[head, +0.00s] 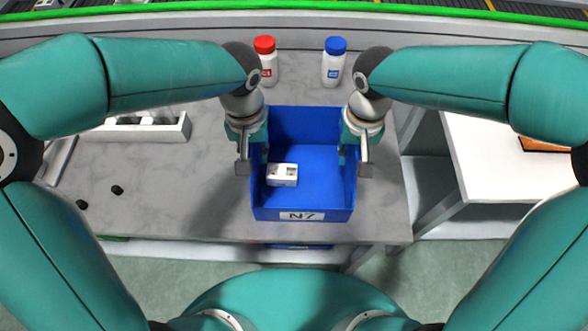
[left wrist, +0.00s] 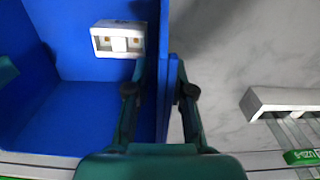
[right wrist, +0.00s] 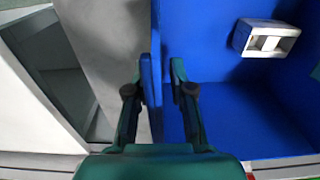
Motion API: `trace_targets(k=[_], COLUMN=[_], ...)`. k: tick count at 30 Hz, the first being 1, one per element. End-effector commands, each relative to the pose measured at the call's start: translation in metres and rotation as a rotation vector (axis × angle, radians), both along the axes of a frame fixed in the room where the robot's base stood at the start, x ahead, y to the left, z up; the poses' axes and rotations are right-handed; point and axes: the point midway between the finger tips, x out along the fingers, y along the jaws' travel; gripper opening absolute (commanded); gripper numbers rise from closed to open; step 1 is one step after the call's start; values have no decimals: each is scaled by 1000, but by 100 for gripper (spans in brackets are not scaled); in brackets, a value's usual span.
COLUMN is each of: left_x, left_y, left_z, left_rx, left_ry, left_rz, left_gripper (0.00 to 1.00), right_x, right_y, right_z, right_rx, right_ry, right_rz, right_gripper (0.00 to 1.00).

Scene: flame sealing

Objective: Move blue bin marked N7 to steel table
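The blue bin marked N7 (head: 325,214) sits at the front of the grey-topped table (head: 150,215), open side up. A small white block-like item with two openings (head: 283,175) lies inside it, at the left. My left gripper (head: 254,162) has its fingers on either side of the bin's left wall; the left wrist view (left wrist: 158,62) shows the wall between them. My right gripper (head: 354,160) straddles the right wall in the same way, as in the right wrist view (right wrist: 159,64). Whether the fingers press on the walls is unclear. I cannot tell whether the bin touches the tabletop.
A red-capped bottle (head: 267,62) and a blue-capped bottle (head: 334,65) stand behind the bin. A white rack (head: 150,128) and two small dark pieces (head: 117,190) lie left. A white-topped table (head: 500,165) stands right, past a gap, with an orange-brown item (head: 543,145) on it.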

Motion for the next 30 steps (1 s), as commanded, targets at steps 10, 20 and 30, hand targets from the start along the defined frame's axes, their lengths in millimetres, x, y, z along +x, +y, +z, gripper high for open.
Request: trace_targets(k=[10, 20, 30], left_x=[0, 1, 2], left_y=[0, -1, -1], left_z=[2, 43, 105], left_rx=[0, -2, -1], left_ry=[-1, -6, -3], left_rz=[0, 1, 0], left_gripper=[31, 31, 31], right_x=[0, 0, 0], right_y=[0, 0, 0], right_z=[1, 0, 0], right_rx=[0, 0, 0], right_ry=[0, 0, 0], right_rz=[0, 0, 0], right_gripper=[31, 31, 31])
